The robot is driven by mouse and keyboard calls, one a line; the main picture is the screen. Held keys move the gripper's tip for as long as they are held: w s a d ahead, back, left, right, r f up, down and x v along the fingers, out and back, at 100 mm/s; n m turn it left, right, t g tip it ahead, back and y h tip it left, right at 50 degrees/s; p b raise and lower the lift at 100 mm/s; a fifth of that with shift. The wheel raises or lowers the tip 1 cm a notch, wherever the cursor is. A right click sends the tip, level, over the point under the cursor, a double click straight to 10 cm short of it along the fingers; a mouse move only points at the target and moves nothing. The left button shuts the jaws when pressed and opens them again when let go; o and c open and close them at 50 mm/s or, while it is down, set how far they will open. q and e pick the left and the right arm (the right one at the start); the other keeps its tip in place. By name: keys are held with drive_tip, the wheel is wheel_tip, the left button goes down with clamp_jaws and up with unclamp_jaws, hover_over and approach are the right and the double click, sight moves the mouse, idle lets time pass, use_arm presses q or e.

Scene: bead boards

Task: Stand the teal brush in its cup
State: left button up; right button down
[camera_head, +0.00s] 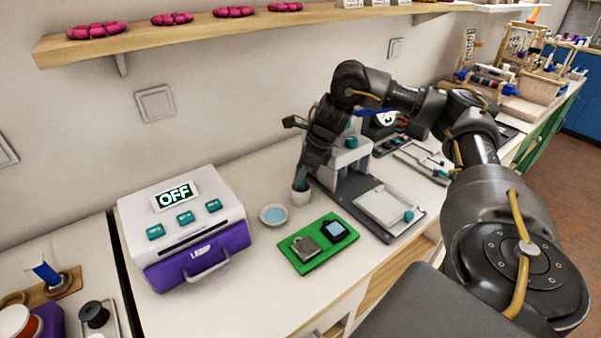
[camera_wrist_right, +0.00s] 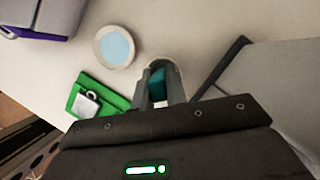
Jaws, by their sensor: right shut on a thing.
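My right gripper (camera_head: 303,172) is shut on the teal brush (camera_head: 299,184), just above the small white cup (camera_head: 301,198). The brush points down, and its low end is at the cup's mouth; I cannot tell how deep it reaches. In the right wrist view the teal brush (camera_wrist_right: 157,84) shows between the fingers of the right gripper (camera_wrist_right: 160,88), with the pale rim of the cup (camera_wrist_right: 166,61) behind it. The fingers hide much of the brush and cup. My left gripper is not in view.
A dish with light blue content (camera_head: 273,214) stands left of the cup. A green tray (camera_head: 313,262) with small items lies in front. A grey-based press (camera_head: 370,200) stands close on the right. A white and purple machine (camera_head: 185,225) reading OFF is farther left.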

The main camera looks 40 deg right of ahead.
drive_tip(key=c, duration=1.3)
unclamp_jaws()
drive_tip(key=shift+c, duration=0.2)
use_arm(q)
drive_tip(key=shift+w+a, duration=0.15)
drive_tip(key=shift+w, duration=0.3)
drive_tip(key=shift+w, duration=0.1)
use_arm(e)
drive_tip(key=shift+r, duration=0.1)
